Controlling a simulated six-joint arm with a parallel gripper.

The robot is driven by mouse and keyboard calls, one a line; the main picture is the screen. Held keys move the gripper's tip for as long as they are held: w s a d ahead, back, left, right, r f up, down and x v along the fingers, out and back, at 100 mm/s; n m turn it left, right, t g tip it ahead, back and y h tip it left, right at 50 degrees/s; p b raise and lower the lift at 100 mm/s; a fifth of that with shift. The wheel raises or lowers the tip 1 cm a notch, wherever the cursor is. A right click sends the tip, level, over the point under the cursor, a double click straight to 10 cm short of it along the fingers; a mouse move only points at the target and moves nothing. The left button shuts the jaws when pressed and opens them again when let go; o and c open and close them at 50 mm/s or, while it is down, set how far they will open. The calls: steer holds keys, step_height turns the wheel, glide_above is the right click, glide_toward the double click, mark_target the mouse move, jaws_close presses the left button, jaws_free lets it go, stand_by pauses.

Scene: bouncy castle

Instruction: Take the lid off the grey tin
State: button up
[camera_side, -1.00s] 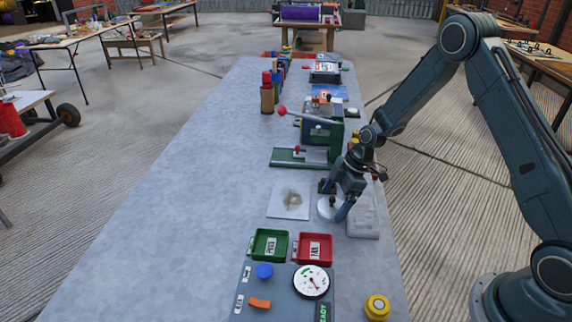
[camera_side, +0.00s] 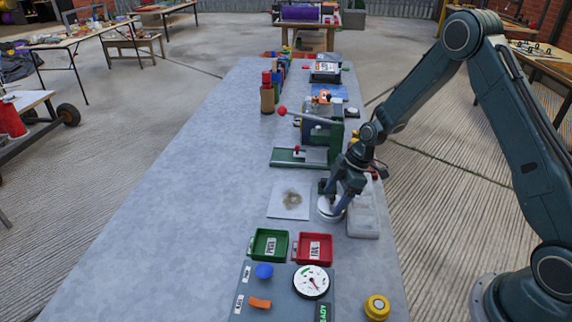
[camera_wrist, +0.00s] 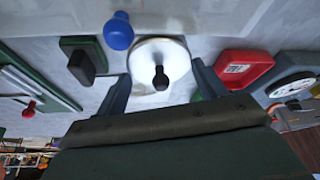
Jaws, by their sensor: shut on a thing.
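The tin (camera_side: 328,214) shows in the side view as a low, pale round thing on the bench, partly hidden behind my gripper. In the wrist view its pale round lid (camera_wrist: 150,50) has a dark knob (camera_wrist: 160,78) in the middle. My gripper (camera_side: 335,205) is down at it, pointing downward. I cannot tell how much of the tin's body lies under the lid.
A clear tray (camera_side: 363,222) stands close right of the tin, and a stained white sheet (camera_side: 289,201) lies left. Green (camera_side: 269,244) and red (camera_side: 314,249) bins and a dial panel (camera_side: 280,295) are nearer. A green lever device (camera_side: 305,155) stands behind. The bench's left side is clear.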

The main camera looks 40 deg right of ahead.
step_height(320, 180, up, 19)
stand_by(0.6)
steer(key=shift+r, duration=0.1)
stand_by(0.4)
steer(key=n, duration=0.1)
glide_above(240, 224)
steer(key=d, duration=0.1)
step_height(240, 224, down, 2)
steer(key=f, duration=1.5)
steer(key=shift+s+d+f, duration=0.15)
steer(key=shift+s+f, duration=0.1)
steer(key=shift+f, duration=0.15)
steer(key=shift+f, duration=2.1)
steer(key=shift+f, duration=0.1)
